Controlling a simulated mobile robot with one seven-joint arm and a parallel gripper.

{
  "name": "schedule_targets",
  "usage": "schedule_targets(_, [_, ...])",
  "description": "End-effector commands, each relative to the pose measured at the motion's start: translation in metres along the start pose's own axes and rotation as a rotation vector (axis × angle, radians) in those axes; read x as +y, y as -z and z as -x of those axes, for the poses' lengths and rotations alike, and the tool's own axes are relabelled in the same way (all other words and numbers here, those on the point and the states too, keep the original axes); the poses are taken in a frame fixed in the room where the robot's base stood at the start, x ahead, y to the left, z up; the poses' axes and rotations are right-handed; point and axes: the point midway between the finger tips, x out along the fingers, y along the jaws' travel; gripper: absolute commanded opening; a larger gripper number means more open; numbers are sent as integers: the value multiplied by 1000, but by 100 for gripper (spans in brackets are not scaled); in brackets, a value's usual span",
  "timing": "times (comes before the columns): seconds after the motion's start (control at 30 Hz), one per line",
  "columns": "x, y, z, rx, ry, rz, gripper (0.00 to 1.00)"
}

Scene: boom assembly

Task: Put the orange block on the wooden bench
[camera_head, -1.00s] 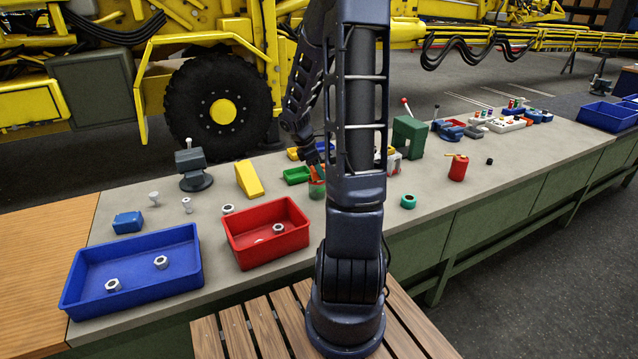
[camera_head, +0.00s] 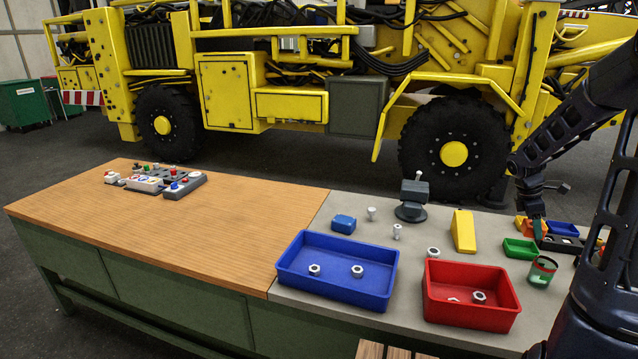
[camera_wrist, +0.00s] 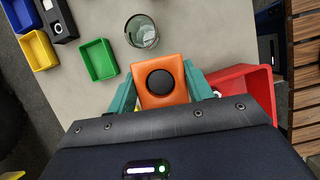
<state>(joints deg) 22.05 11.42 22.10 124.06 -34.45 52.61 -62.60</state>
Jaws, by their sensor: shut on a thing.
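The orange block (camera_wrist: 160,62) has a round black spot on its face and sits between the teal fingertips of my gripper (camera_wrist: 160,88) in the wrist view. My gripper is shut on it, over the grey bench top. In the head view my gripper (camera_head: 537,226) is at the far right, by the small bins; the block is hard to make out there. The wooden bench (camera_head: 200,222) has a broad wood top and green sides, and stands on the left, joined to the grey bench (camera_head: 400,262).
Grey control boxes (camera_head: 165,181) stand at the wooden top's back; its front and middle are clear. A blue tray (camera_head: 335,290), a red tray (camera_head: 470,320), a yellow wedge (camera_head: 463,231) and a vise (camera_head: 412,200) stand between. A clear jar (camera_wrist: 141,31) and green bin (camera_wrist: 98,60) are near my gripper.

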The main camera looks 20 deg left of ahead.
Motion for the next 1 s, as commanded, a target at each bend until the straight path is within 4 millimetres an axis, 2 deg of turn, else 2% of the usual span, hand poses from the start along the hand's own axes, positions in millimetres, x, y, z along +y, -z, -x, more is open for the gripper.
schedule_targets(0.03, [13,14,7,1,-15,34,20])
schedule_targets(0.2, [48,57,30,2,-57,136,20])
schedule_targets(0.5, [98,142,73,1,-131,313,20])
schedule_targets(0.7, [121,208,104,1,-180,432,20])
schedule_targets(1.0, [138,314,151,2,-254,608,20])
